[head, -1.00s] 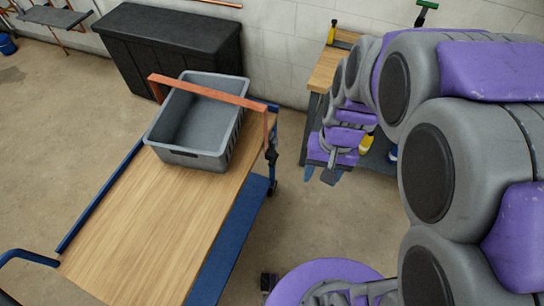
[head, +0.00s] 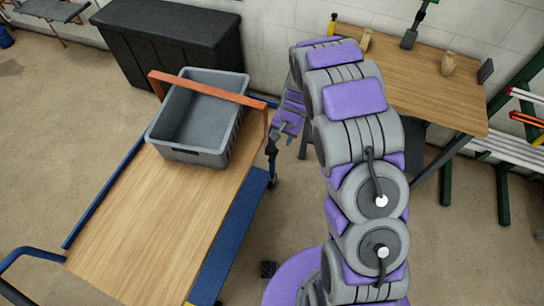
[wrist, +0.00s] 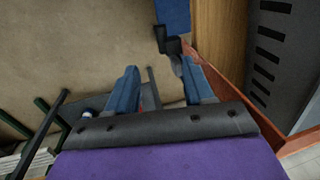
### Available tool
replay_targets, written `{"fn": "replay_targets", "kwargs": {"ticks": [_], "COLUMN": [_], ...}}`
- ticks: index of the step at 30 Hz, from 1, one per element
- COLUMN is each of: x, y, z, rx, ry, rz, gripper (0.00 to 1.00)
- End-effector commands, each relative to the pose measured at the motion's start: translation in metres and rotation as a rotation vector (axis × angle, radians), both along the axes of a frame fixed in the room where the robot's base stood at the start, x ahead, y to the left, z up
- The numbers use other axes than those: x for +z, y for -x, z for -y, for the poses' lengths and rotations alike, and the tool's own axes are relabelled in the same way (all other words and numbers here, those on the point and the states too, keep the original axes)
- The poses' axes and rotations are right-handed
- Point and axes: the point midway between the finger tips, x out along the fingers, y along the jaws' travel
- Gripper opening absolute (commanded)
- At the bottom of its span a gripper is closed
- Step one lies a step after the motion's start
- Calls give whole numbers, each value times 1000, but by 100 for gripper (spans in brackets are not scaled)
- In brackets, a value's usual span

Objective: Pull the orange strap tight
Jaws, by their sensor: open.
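The orange strap (head: 208,87) runs over the top of the grey crate (head: 180,152) on the cart and hangs down the crate's right side. A dark buckle (head: 271,150) is at the strap's lower end, beside the cart edge. My gripper (head: 284,140) is by this hanging end, its fingers partly hard to make out in the head view. In the wrist view, my gripper (wrist: 160,88) has its two blue fingers apart with nothing seen held between them. The strap (wrist: 222,88) passes just right of the right finger, and the dark buckle (wrist: 171,43) lies beyond the fingertips. I cannot tell whether they touch.
The cart's wooden deck (head: 135,215) has free room in front of the crate. A black chest (head: 170,45) stands behind it by the wall. A wooden workbench (head: 420,85) with several small items is at the right, beside a green rack (head: 502,190).

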Motion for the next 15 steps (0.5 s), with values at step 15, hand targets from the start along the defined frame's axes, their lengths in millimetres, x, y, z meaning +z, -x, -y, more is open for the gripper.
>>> {"fn": "replay_targets", "kwargs": {"ticks": [15], "x": [-65], "y": [-7], "z": [-13], "rx": [-9], "ry": [-2], "rz": [0], "gripper": [52]}}
